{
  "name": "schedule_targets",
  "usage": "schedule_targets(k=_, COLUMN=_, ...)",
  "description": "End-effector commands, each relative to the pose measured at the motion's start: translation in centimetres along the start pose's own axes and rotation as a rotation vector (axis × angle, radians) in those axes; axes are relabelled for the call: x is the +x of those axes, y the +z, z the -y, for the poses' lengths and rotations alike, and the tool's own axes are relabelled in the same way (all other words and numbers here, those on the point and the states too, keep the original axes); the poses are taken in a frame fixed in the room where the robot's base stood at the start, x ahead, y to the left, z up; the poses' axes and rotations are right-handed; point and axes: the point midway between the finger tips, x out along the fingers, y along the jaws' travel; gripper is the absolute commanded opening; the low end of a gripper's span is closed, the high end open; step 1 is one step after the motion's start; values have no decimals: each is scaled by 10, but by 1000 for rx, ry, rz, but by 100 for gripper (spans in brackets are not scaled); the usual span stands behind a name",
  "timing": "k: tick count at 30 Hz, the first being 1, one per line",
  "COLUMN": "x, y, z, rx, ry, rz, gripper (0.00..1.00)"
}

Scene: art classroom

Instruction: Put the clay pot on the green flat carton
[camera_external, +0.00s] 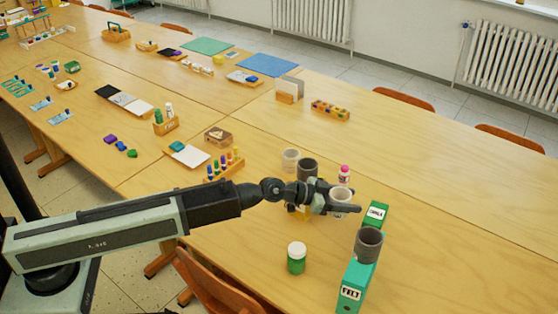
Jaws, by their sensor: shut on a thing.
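My gripper (340,207) is shut around a pale grey-white cup-shaped pot (341,197), partly hidden by the fingers. It is above the right part of the table. A long green carton (352,289) with a white end label lies at the front right, and a dark grey pot (369,246) stands upright on it. Another dark grey pot (307,169) and a whitish pot (290,160) stand behind my wrist. I cannot tell which pot is the clay one.
A green jar with a white lid (296,259) stands in front of my wrist. A pink-topped bottle (344,174) is close behind my gripper. Something yellow sits under the wrist, mostly hidden. The table (460,210) is clear to the right.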

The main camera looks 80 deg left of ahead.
Motion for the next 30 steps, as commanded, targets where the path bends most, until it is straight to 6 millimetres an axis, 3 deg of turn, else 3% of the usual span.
schedule_targets(k=1, x=22, y=-4, z=4, rx=0, ry=0, rz=0, gripper=2)
schedule_targets(k=3, x=42, y=-8, z=7, rx=0, ry=0, rz=0, gripper=2)
schedule_targets(k=12, x=114, y=-23, z=18, rx=0, ry=0, rz=0, gripper=2)
schedule_targets(k=23, x=134, y=-28, z=21, rx=0, ry=0, rz=0, gripper=2)
schedule_targets(k=30, x=147, y=10, z=22, rx=0, ry=0, rz=0, gripper=2)
